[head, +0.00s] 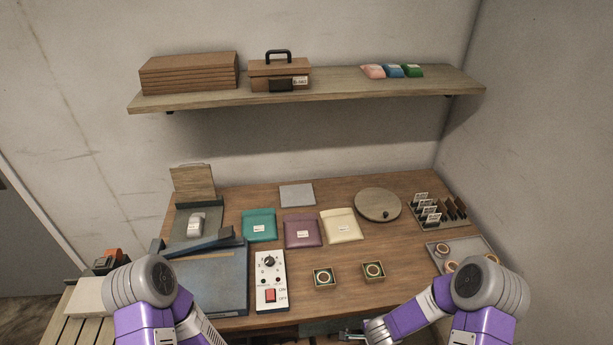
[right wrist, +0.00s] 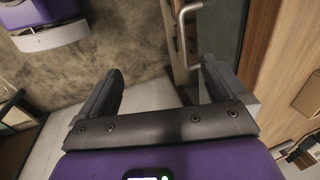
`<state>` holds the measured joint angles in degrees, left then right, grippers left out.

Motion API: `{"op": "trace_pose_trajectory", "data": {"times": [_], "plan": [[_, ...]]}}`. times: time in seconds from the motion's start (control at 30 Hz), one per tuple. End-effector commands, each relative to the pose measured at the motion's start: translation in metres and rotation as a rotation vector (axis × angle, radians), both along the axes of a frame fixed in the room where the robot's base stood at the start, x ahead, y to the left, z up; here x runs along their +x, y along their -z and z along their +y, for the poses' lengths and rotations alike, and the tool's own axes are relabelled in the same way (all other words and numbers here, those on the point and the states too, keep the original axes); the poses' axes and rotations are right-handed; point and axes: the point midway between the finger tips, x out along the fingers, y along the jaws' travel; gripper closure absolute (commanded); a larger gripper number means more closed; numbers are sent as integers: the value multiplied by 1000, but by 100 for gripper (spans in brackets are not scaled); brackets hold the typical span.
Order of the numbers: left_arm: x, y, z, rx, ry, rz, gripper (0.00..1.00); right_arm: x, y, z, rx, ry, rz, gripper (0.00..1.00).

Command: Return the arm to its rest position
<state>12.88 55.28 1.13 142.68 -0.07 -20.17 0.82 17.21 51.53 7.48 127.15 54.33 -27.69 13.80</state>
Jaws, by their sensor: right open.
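My right arm (head: 487,288) is bent at the lower right of the head view, its forearm pointing down and left past the bottom edge of the picture. My right gripper (right wrist: 158,80) shows in the right wrist view with its two dark fingers spread wide apart and nothing between them. Beyond the fingers are the floor, a cabinet front and a metal bar handle (right wrist: 181,32). I cannot tell whether the handle is touched. My left arm (head: 145,285) is bent at the lower left, and its gripper is out of view.
The wooden table (head: 330,275) stands ahead, holding several pouches, a control box (head: 270,280), two small square boxes, a round board (head: 377,205) and a grey tray (head: 480,243) beside my right arm. A shelf (head: 330,93) hangs above. A wall closes the right side.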

Motion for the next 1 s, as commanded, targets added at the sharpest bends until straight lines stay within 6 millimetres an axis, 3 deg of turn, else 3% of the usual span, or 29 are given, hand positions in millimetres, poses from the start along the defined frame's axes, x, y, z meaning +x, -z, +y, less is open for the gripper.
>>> {"op": "trace_pose_trajectory", "data": {"times": [0.03, 0.2, 0.43, 0.6, 1.0], "plan": [[0, 17, 0, 0, 0, 0, 69, -12, 20, 11, 5, -140, 1, 2], [0, 45, 0, 0, 0, 0, 69, -53, 54, 46, 45, -610, -11, 2], [0, 71, 0, 0, 0, 0, 69, -109, 78, 80, 124, -1089, -37, 2], [0, 76, 0, 0, 0, 0, 69, -127, 81, 89, 154, -1232, -52, 2], [0, 75, 0, 0, 0, 0, 69, -128, 80, 90, 156, -1246, -55, 2]]}}
